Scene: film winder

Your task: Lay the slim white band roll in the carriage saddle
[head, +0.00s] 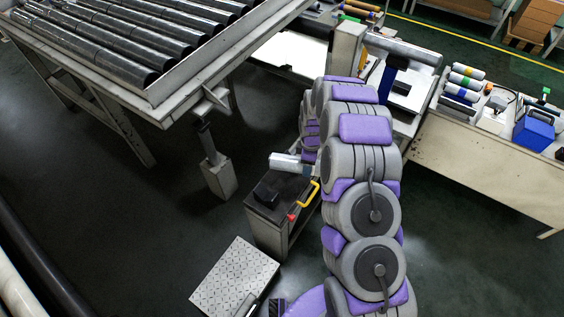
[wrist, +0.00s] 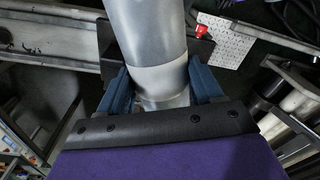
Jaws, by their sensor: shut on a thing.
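My gripper (wrist: 160,84) is shut on a silvery roll with a paler, whitish band (wrist: 160,78); a blue finger lies on each side of it in the wrist view. In the head view, the roll's pale end (head: 288,162) sticks out left of my arm, and my gripper is hidden behind the arm. The carriage (head: 268,226) is a grey cabinet with a black saddle top (head: 278,190), a yellow handle and a red knob. The roll's end appears above the far side of this top. In the wrist view, a black part (wrist: 199,48) shows behind the roll; I cannot tell whether they touch.
A large rack of dark rollers (head: 165,108) fills the upper left. A bench (head: 470,150) at right holds several banded rolls (head: 465,82) and a blue box (head: 534,130). A patterned plate (head: 234,277) lies in front of the carriage. Dark floor is open at left.

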